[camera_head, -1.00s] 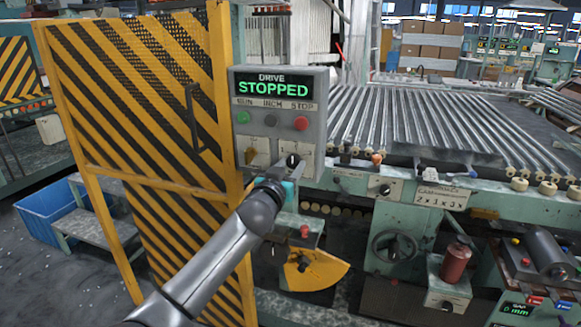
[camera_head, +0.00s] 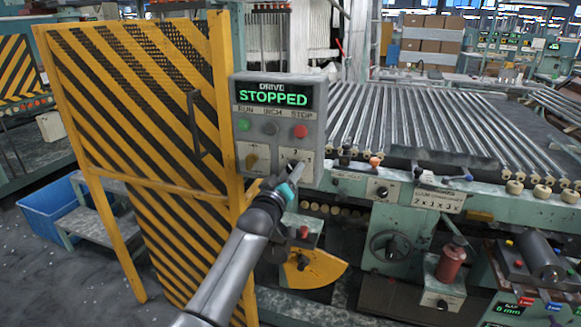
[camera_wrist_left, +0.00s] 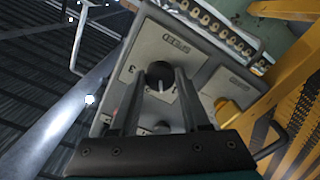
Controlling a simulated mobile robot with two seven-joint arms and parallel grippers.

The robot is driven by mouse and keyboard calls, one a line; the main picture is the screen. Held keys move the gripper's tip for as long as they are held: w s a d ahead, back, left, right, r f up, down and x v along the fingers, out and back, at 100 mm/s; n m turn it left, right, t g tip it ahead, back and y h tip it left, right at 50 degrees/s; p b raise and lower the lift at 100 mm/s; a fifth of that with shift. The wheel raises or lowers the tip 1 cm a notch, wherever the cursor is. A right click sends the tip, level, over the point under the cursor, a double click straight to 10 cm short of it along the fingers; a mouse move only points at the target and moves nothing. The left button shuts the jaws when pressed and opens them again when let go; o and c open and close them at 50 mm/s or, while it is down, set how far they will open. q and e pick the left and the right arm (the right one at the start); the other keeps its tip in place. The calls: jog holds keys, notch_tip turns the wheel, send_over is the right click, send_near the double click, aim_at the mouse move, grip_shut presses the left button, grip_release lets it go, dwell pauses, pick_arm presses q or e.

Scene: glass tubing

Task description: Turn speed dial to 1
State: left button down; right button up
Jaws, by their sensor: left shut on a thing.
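The control box (camera_head: 280,122) reads DRIVE STOPPED in the head view. The speed dial is at the lower right of its face, on a pale plate (camera_head: 302,158), and is mostly hidden there by my gripper. In the left wrist view the dial is a round black knob (camera_wrist_left: 160,69) with a white mark below it; a 3 shows on the plate to its left. My left gripper (camera_head: 296,169) is at the dial, and the left wrist view shows its two dark fingers (camera_wrist_left: 165,76) on either side of the knob, shut on it. My right gripper is out of view.
A yellow selector (camera_head: 252,160) sits left of the dial, below the green, grey and red buttons (camera_head: 270,129). A yellow-and-black striped gate (camera_head: 140,110) stands close on the left. The roller bed (camera_head: 420,125) extends right. A blue bin (camera_head: 48,213) lies at the far left.

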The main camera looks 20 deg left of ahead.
pick_arm(q)
jog(key=shift+r+n+p, duration=0.15)
jog(key=shift+n+p, duration=0.85)
jog(key=shift+n, duration=1.4)
jog(key=shift+c, duration=1.9)
grip_release()
jog(key=shift+s, duration=0.1)
jog(key=s+p, duration=0.3)
jog(key=s, duration=1.2)
jog(key=shift+a, duration=0.25)
